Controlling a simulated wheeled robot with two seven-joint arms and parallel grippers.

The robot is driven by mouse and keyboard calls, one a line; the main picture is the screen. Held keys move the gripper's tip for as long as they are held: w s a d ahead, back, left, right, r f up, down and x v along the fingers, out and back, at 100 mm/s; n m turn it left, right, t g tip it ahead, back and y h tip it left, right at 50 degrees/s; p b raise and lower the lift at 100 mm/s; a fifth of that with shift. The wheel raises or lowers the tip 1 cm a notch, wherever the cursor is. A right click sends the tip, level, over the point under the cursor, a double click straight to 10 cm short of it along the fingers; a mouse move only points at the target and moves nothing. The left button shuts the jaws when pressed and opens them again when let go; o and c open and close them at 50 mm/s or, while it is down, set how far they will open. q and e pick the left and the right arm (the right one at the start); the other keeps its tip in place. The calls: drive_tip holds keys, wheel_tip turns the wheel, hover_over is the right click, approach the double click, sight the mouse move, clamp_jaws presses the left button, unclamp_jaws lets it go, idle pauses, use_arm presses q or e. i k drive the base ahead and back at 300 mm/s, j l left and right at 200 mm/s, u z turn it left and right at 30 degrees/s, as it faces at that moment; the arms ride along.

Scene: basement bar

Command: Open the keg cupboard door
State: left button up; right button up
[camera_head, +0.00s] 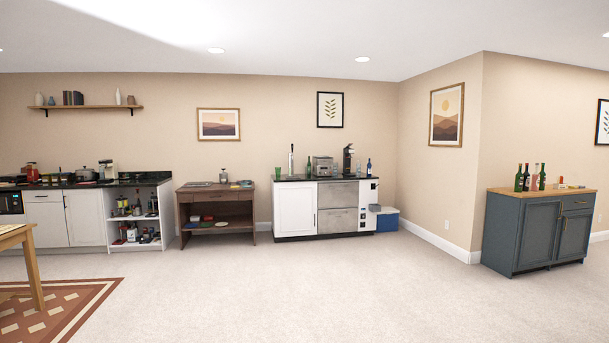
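A white cabinet (295,236) with a black top stands against the back wall, right of centre. Its left part has a white panelled door (294,209), which looks shut, with a thin dark upright handle near its right edge. A tall slim item like a tap stands on the top above this door. Steel drawer fronts (337,194) fill the middle of the unit. A blue-grey cabinet (538,232) at the right has two shut doors. No label shows which one is the keg cupboard. Neither of my grippers is in view.
A brown wooden desk (216,194) stands left of the white cabinet. A blue cooler box (387,220) sits at its right end. A wooden table (17,237) and patterned rug (62,315) are at the near left. The carpet (330,290) in the middle is clear.

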sight(296, 203)
drive_tip(key=i+z, duration=0.1)
drive_tip(key=z, duration=0.15)
drive_tip(key=i, duration=7.35)
drive_tip(key=i+z, duration=0.1)
drive_tip(key=i, duration=0.6)
drive_tip(key=i+j, duration=0.15)
drive_tip(key=i, duration=0.5)
drive_tip(key=i+z, duration=0.15)
drive_tip(key=i, duration=0.5)
drive_tip(key=j, duration=0.1)
